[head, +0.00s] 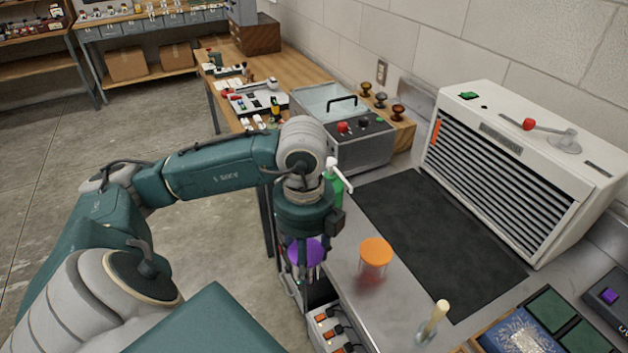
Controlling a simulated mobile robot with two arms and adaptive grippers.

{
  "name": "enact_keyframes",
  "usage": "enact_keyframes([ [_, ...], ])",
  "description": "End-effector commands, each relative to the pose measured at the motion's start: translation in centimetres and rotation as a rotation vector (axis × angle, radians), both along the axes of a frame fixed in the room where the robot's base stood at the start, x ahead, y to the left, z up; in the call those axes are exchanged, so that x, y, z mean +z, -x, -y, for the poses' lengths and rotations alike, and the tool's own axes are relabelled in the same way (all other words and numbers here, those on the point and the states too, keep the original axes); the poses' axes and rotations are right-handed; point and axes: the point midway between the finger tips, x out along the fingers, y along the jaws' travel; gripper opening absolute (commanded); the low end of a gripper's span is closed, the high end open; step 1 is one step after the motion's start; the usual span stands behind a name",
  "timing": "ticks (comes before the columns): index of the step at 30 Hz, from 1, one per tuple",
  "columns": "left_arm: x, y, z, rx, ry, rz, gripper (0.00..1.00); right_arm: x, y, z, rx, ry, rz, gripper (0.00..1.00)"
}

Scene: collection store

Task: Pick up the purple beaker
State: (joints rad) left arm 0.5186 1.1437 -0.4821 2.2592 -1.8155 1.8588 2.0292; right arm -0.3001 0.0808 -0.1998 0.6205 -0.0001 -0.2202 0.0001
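The purple beaker (293,253) shows as a round purple top near the left edge of the steel counter, partly hidden by my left gripper. My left gripper (308,266) points down right over it, with its dark fingers in front of the purple. I cannot tell whether the fingers touch the beaker or how far apart they are. The beaker's lower part is hidden or too small to make out. My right gripper is not in view.
A clear beaker with an orange top (376,251) stands just right of the gripper. A green pump bottle (335,188) is close behind it. A black mat (440,240), a white louvred unit (510,170) and a pale-handled tool (436,318) are to the right.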

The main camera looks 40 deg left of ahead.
Motion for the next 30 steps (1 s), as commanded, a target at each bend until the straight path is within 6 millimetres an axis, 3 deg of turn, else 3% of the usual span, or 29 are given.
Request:
enact_keyframes([
  [12, 0.0, 1.6, 0.2, -0.001, 0.000, 0.000, 0.21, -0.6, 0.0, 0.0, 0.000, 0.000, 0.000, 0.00],
  [30, 0.0, 1.7, 0.2, -0.001, 0.000, 0.000, 0.21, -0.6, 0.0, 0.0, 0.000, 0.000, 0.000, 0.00],
])
